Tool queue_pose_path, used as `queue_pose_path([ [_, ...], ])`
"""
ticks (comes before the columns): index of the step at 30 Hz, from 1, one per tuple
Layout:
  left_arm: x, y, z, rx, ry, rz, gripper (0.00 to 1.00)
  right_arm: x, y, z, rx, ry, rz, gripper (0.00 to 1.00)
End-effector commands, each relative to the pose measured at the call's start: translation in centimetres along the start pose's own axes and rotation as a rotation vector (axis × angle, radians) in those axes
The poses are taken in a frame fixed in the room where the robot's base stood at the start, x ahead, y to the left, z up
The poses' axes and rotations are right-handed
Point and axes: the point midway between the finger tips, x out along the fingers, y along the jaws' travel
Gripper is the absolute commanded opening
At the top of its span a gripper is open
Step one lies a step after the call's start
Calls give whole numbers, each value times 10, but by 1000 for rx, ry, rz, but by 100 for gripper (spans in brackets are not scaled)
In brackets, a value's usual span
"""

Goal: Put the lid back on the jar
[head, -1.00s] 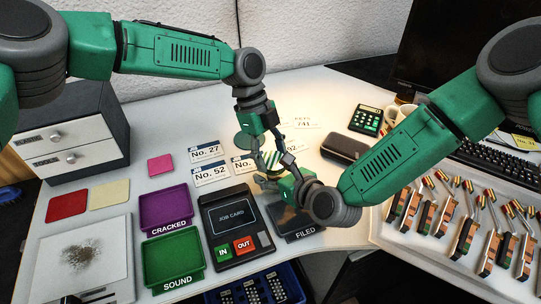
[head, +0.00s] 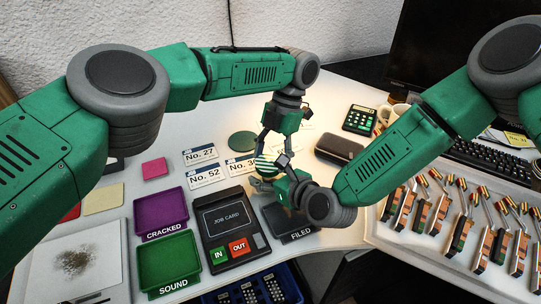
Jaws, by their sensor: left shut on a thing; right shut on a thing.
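A green-and-white striped round thing, which looks like the lid (head: 267,167), is between the fingers of my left gripper (head: 272,156), which points down from above. My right gripper (head: 268,187) reaches in from the right just below it, shut low on what seems to be the jar. The jar is mostly hidden by the two grippers, so I cannot tell whether the lid touches its rim. A dark green round disc (head: 242,142) lies flat on the desk behind and left of the grippers.
Number cards (head: 205,177) lie left of the grippers. The job card device (head: 230,225) and dark FILED tray (head: 285,222) are in front. A dark case (head: 340,148) stands close on the right. Purple (head: 160,212) and green (head: 168,262) trays lie left.

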Motion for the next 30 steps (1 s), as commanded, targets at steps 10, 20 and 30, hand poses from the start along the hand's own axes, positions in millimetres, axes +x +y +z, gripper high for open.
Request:
queue_pose_path([
  [10,-1,3,1,19,-5,15,40,0,1,-2,0,3,3,0],
  [20,-1,2,0,20,-4,13,72,0,1,-2,1,4,2,0],
  [30,-36,2,-14,20,-6,14,72,0,0,-2,1,3,1,0],
])
